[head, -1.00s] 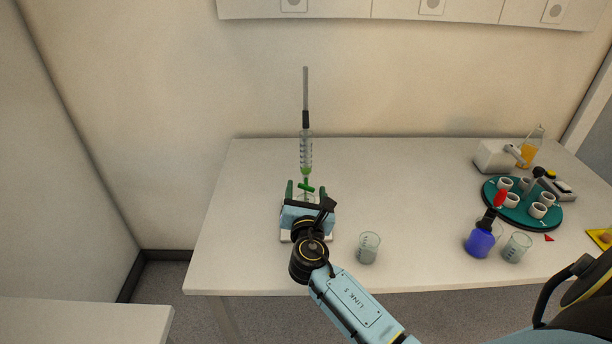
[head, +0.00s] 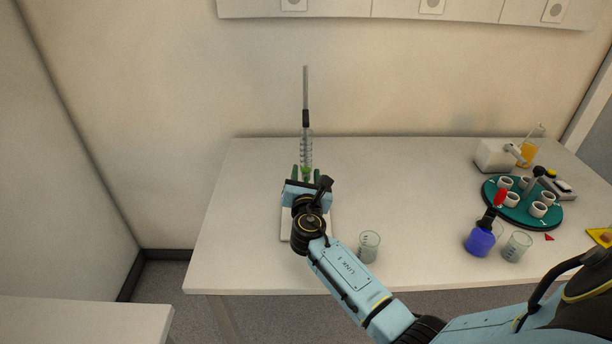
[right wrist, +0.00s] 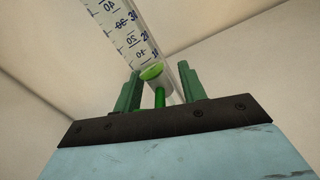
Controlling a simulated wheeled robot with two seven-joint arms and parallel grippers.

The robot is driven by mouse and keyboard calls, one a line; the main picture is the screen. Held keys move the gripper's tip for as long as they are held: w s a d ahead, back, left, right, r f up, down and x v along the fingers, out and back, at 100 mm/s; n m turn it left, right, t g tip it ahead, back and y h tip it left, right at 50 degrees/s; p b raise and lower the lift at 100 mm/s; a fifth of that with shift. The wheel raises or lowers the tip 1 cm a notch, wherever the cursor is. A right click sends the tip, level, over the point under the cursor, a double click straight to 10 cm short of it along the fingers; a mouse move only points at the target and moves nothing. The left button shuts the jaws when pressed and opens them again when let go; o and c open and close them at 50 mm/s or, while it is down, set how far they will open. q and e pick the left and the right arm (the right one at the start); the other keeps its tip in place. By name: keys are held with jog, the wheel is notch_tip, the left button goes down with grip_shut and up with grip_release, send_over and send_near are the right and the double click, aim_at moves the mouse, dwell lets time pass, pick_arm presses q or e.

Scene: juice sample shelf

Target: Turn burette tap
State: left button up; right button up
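The burette (head: 306,148) stands upright over a white base plate (head: 286,225) at the left of the table. Its graduated tube (right wrist: 128,32) and green tap (right wrist: 158,88) show in the right wrist view. My right gripper (head: 307,174) has its green fingers pointing at the tap from the front. In the right wrist view the right gripper (right wrist: 158,85) is open, one finger on each side of the tap, with gaps visible. In the head view the gripper body hides most of the tap and whatever is below it. My left gripper is not in view.
An empty glass beaker (head: 368,246) stands just right of my right arm. Farther right are a blue bottle (head: 479,241), another beaker (head: 516,247) and a teal round tray (head: 514,217) with several white cups. The table's left part is clear.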

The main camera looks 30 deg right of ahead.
jog(key=shift+c, duration=1.2)
jog(key=n+p, duration=0.3)
jog(key=shift+r+n+p, duration=0.15)
jog(key=shift+n+p, duration=0.7)
jog(key=shift+n, duration=0.35)
jog(key=shift+f, duration=0.2)
jog(key=o, duration=1)
jog(key=shift+s+a, duration=0.1)
jog(key=v, duration=1.3)
jog(key=shift+a, duration=0.1)
